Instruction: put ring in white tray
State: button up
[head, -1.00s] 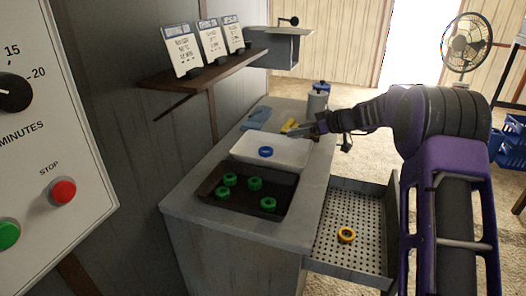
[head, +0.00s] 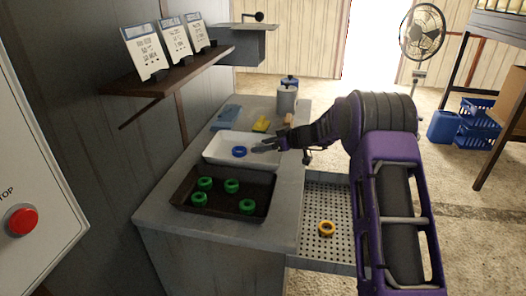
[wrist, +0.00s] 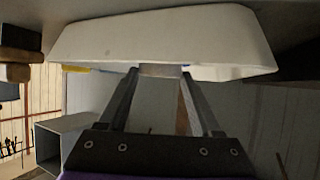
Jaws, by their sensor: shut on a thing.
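The white tray (head: 222,160) lies on the grey worktop and holds a blue ring (head: 239,151). My gripper (head: 258,148) reaches over the tray's right part, with its tips near the blue ring. In the wrist view my gripper (wrist: 160,73) has its fingers apart, shut on a small pale grey thing (wrist: 160,70); I cannot tell its full shape. The white tray (wrist: 160,38) fills the upper part of that view. Several green rings (head: 231,187) lie in the dark tray (head: 220,206). A yellow ring (head: 326,228) lies on the perforated drawer (head: 312,205).
Behind the tray are a blue cloth (head: 227,114), a yellow block (head: 261,124) and a grey canister (head: 287,100). A wall shelf (head: 170,72) with cards overhangs at the left. A grey box (head: 238,46) juts from the wall beyond it.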

jog(key=shift+f, duration=1.1)
jog(key=shift+f, duration=0.15)
jog(key=o, duration=1.4)
jog(key=shift+r, duration=0.3)
jog(key=b+v, duration=0.1)
jog(key=v, duration=1)
jog(key=shift+s+d+r, duration=0.1)
jog(key=shift+s+d, duration=0.1)
jog(key=shift+d, duration=0.15)
